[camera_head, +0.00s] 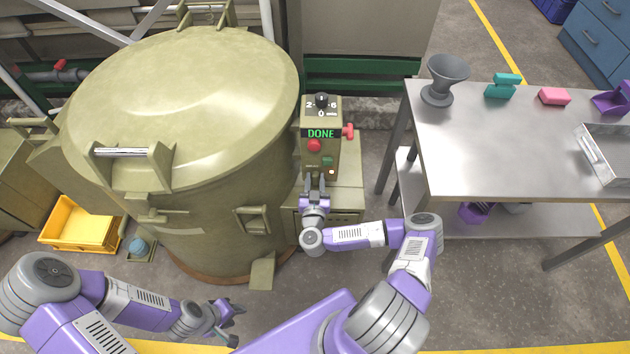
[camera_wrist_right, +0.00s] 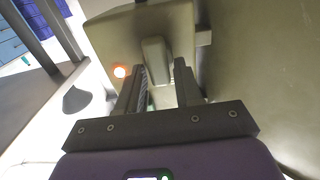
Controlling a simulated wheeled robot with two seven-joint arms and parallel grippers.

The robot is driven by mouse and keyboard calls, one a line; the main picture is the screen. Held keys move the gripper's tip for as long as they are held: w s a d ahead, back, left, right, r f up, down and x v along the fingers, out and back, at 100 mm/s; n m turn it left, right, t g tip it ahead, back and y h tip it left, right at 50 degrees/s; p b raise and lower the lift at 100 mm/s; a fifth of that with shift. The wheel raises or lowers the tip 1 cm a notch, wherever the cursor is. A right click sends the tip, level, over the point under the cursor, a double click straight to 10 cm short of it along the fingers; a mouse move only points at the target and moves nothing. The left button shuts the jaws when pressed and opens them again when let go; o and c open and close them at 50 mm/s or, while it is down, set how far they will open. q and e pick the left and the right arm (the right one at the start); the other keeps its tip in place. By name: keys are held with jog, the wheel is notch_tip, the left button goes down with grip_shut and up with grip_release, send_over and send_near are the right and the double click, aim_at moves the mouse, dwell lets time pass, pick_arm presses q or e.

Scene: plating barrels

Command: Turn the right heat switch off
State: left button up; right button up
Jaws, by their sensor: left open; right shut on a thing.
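The control box (camera_head: 321,140) stands beside the large barrel, with a green DONE display on its front. My right gripper (camera_head: 315,182) is at the lower front of this box. In the right wrist view its fingers (camera_wrist_right: 160,92) are shut on a beige switch lever (camera_wrist_right: 155,52). A small lamp (camera_wrist_right: 120,72) glows orange beside the lever; it also shows in the head view (camera_head: 332,172). I cannot tell the switch's on or off position. My left gripper (camera_head: 234,322) is open and empty, low over the floor, away from the box.
The olive barrel (camera_head: 190,100) fills the left. A red button (camera_head: 314,146), a black dial (camera_head: 321,101) and a red side knob (camera_head: 348,131) are on the box. A metal table (camera_head: 490,150) stands right. A yellow crate (camera_head: 80,225) lies on the floor.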

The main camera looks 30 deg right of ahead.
jog(key=shift+r+p, duration=0.15)
jog(key=shift+p, duration=0.35)
jog(key=m+p, duration=0.3)
jog(key=p, duration=0.1)
jog(key=shift+s+d+r, duration=0.1)
jog(key=shift+d, duration=0.05)
jog(key=shift+m, duration=0.4)
jog(key=m, duration=0.4)
jog(key=f+m, duration=0.1)
jog(key=m, duration=0.1)
jog(key=shift+s+d+p, duration=0.25)
jog(key=shift+d+p, duration=0.05)
jog(key=shift+p, duration=0.05)
jog(key=m, duration=0.4)
jog(key=shift+d+f, duration=0.1)
jog(key=shift+f, duration=0.2)
jog(key=shift+f+m+b, duration=0.2)
jog(key=shift+m+b, duration=0.5)
jog(key=shift+m, duration=1.3)
